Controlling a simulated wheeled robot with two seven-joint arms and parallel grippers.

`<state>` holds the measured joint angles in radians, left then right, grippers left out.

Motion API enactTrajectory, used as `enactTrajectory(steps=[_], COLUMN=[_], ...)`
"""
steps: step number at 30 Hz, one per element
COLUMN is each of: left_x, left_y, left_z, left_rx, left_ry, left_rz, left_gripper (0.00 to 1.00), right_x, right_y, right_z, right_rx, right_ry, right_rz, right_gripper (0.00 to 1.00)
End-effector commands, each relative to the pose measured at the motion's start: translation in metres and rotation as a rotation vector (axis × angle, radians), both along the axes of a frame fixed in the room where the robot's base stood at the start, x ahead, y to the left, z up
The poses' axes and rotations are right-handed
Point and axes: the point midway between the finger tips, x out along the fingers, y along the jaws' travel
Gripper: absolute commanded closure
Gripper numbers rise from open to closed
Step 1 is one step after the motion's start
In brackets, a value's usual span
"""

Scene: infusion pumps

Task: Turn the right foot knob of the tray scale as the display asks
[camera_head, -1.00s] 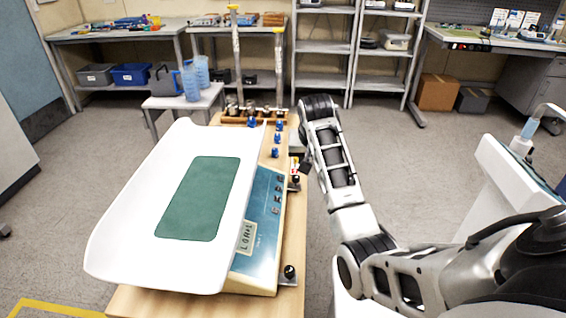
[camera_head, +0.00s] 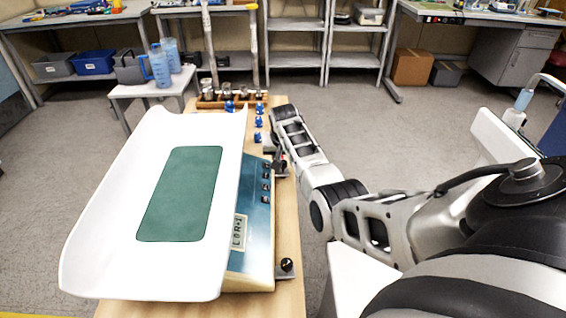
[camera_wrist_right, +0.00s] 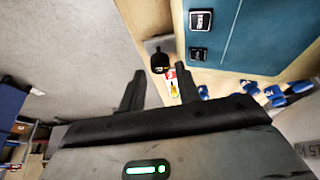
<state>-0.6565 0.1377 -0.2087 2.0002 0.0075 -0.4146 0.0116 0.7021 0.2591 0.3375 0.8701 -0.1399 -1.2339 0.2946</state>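The tray scale has a white curved tray (camera_head: 105,215) with a green mat (camera_head: 180,195) and a blue front panel (camera_head: 252,225). Its small display (camera_head: 238,232) seems to read "L 0 R+1". A black foot knob (camera_wrist_right: 157,62) on a metal bracket sits at the scale's far end, just ahead of my right fingers in the wrist view. Another black knob (camera_head: 287,265) is at the near end. My right gripper (camera_wrist_right: 160,88) is open and empty, with the far knob beyond the gap between its fingertips. In the head view my right gripper (camera_head: 278,158) partly hides that knob. My left gripper is out of view.
A red and yellow label (camera_wrist_right: 173,84) lies beside the far knob. Several blue pieces (camera_head: 258,123) and a wooden rack of metal weights (camera_head: 228,97) stand behind the scale on the wooden table (camera_head: 288,215). Blue jugs (camera_head: 160,65) stand on a side stool. The floor to the right is clear.

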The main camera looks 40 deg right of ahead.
Motion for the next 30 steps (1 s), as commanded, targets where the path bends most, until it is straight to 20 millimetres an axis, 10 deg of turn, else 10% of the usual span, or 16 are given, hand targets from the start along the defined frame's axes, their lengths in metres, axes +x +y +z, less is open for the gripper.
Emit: enactTrajectory(steps=[16,20,30], left_x=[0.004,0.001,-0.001], left_y=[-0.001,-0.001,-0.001], left_z=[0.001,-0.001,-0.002], left_rx=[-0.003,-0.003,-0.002], left_ry=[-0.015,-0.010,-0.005], left_rz=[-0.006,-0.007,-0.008], left_gripper=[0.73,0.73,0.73], right_x=[0.006,0.006,0.006], right_y=[-0.005,-0.005,-0.004], right_z=[-0.018,-0.018,-0.018], right_rx=[-0.002,-0.002,-0.002], right_ry=[0.000,0.000,0.000], right_rz=[0.001,0.001,-0.033], right_gripper=[0.67,0.99,0.99])
